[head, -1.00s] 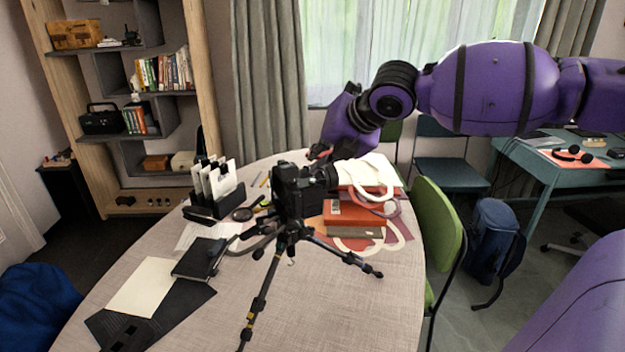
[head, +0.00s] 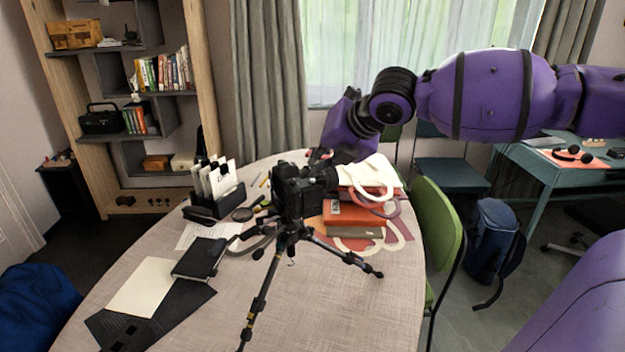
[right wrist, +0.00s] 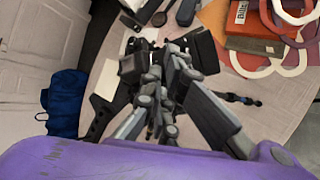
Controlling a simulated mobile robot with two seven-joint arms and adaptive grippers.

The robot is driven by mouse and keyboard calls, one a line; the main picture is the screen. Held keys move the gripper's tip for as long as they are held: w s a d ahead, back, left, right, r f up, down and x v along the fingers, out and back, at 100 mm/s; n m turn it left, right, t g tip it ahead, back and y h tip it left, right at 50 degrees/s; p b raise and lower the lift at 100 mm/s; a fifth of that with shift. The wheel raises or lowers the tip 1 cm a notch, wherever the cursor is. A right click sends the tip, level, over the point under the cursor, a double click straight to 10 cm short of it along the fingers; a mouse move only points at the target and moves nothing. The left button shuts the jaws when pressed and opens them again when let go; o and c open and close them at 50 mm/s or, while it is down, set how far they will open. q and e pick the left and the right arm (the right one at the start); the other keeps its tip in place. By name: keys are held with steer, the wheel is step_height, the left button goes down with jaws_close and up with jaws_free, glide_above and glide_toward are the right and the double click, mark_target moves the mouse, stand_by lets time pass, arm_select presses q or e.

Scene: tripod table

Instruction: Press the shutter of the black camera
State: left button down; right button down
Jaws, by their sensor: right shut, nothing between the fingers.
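The black camera (head: 296,190) stands upright on a black tripod (head: 288,240) on the round table (head: 335,305). Its lens side points right, toward the stack of books. My right gripper (head: 320,155) is at the camera's far side, close to its top; the fingertips are partly hidden in the head view. In the right wrist view the shut, empty fingers (right wrist: 152,78) overlap the camera (right wrist: 204,50). I cannot tell whether they touch the shutter. My left gripper is not in view.
A stack of red and grey books (head: 355,216) with pale rings stands right of the camera. A black file holder (head: 215,203) and a black notebook (head: 200,259) lie left. A green chair (head: 437,230) is at the right. The table's front right is clear.

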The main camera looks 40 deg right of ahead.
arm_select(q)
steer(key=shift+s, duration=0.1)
arm_select(e)
steer(key=shift+f, duration=0.15)
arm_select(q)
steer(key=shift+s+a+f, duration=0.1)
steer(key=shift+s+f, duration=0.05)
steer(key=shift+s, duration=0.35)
arm_select(e)
steer(key=shift+f, duration=0.15)
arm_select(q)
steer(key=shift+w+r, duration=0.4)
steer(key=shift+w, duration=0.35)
arm_select(e)
steer(key=shift+r, duration=0.7)
steer(key=shift+r, duration=0.1)
arm_select(q)
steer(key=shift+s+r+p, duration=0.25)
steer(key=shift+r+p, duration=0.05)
steer(key=shift+p, duration=0.15)
arm_select(e)
steer(key=shift+r, duration=2.45)
